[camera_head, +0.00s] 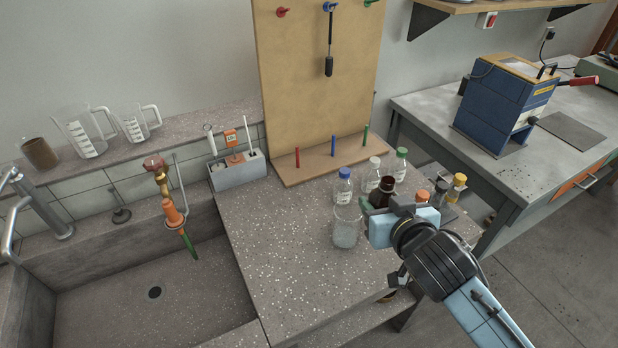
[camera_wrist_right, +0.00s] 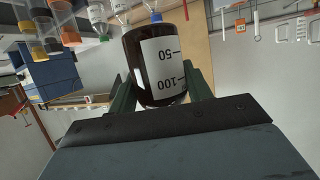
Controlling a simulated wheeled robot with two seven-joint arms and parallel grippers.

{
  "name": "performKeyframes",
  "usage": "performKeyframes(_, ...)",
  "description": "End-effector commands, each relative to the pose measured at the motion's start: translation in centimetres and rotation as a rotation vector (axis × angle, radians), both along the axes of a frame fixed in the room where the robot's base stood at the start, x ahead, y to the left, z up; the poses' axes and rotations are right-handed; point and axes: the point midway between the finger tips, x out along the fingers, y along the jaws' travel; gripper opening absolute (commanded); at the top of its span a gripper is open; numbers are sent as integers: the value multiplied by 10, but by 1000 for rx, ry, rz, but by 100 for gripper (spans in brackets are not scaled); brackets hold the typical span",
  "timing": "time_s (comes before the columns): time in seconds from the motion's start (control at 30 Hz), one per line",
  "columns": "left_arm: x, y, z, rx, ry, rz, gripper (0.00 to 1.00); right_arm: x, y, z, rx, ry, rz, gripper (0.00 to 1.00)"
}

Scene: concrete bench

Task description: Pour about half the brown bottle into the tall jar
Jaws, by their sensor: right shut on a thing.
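The brown bottle (camera_head: 382,194) is held by my right gripper (camera_head: 388,208) above the bench, to the right of a clear glass jar. In the right wrist view the bottle (camera_wrist_right: 140,60) sits between the two fingers (camera_wrist_right: 160,92), with a white label marked 50 and 100. It looks roughly upright, perhaps slightly tilted. Its liquid level cannot be made out. The clear glass jar (camera_head: 346,228), which I take as the tall jar, stands upright on the bench, apart from the bottle. Its contents are unclear. My left gripper is out of view.
Bottles with blue (camera_head: 343,186), white (camera_head: 374,172) and green (camera_head: 401,164) caps stand behind the jar and gripper. Orange-capped (camera_head: 422,196) and yellow-capped (camera_head: 459,184) ones stand to the right. A pegboard (camera_head: 315,80) rises behind. A sink (camera_head: 150,290) lies left. The bench front is clear.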

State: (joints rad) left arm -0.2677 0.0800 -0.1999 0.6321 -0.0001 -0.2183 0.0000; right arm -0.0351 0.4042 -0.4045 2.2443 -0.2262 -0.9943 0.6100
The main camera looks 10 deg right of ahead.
Motion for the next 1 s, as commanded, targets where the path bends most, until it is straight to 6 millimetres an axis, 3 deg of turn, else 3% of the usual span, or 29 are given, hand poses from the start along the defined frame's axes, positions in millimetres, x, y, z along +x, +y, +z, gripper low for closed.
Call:
performKeyframes(0.03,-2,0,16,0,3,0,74,8,6,4,3,2,21,19)
performKeyframes(0.37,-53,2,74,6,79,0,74,51,52,-14,4,2,191,19)
performKeyframes(0.47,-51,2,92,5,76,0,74,60,67,-19,5,3,234,19)
performKeyframes(0.7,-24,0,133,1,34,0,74,73,102,-26,4,2,314,19)
performKeyframes(1.0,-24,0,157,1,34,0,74,76,125,-32,2,1,350,19)
